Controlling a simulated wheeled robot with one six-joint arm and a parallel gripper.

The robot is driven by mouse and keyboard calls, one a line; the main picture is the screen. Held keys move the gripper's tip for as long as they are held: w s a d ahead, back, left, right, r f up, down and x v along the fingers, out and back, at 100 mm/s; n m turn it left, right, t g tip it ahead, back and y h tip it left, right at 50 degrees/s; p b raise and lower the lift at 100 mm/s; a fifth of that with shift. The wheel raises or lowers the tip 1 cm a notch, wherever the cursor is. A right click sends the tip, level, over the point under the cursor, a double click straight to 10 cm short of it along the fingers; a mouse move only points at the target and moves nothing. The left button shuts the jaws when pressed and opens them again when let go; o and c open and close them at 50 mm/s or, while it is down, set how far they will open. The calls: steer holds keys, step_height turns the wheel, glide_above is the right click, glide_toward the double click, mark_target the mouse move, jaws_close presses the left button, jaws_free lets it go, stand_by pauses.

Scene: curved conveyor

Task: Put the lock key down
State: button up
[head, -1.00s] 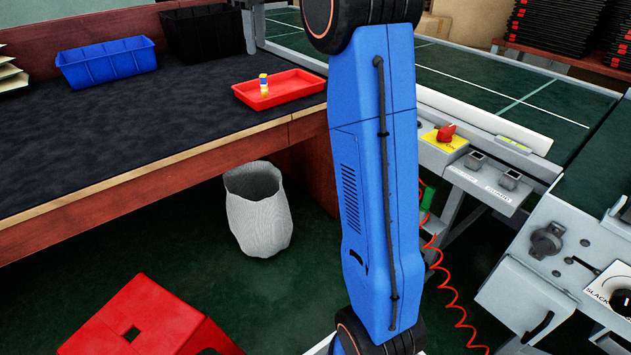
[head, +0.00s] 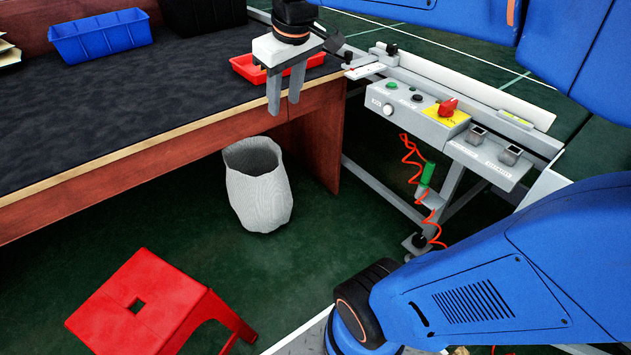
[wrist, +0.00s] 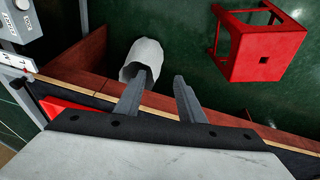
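My gripper (head: 285,95) hangs fingers-down at the bench's front edge, in front of the red tray (head: 322,61). In the wrist view its two fingers (wrist: 160,98) are apart with nothing between them. A strip of the tray (wrist: 62,108) shows at the left of the wrist view. I cannot make out a lock key for certain in either view. The small yellow, white and blue item seen earlier on the tray is mostly or wholly hidden by my gripper.
A blue bin (head: 100,37) and a black bin (head: 205,14) stand at the bench's back. A white waste basket (head: 257,185) and a red stool (head: 150,305) are on the floor. Right of the bench is a control panel (head: 415,108) with a red knob (head: 447,106) and two small square holders.

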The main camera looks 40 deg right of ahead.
steer(key=s+a+f+m+t, duration=0.1)
steer(key=s+a+f+m, duration=0.1)
steer(key=s+f, duration=1.1)
steer(key=shift+s+f, duration=0.2)
steer(key=shift+s, duration=0.25)
steer(key=shift+d, duration=0.1)
steer(key=shift+c, duration=0.6)
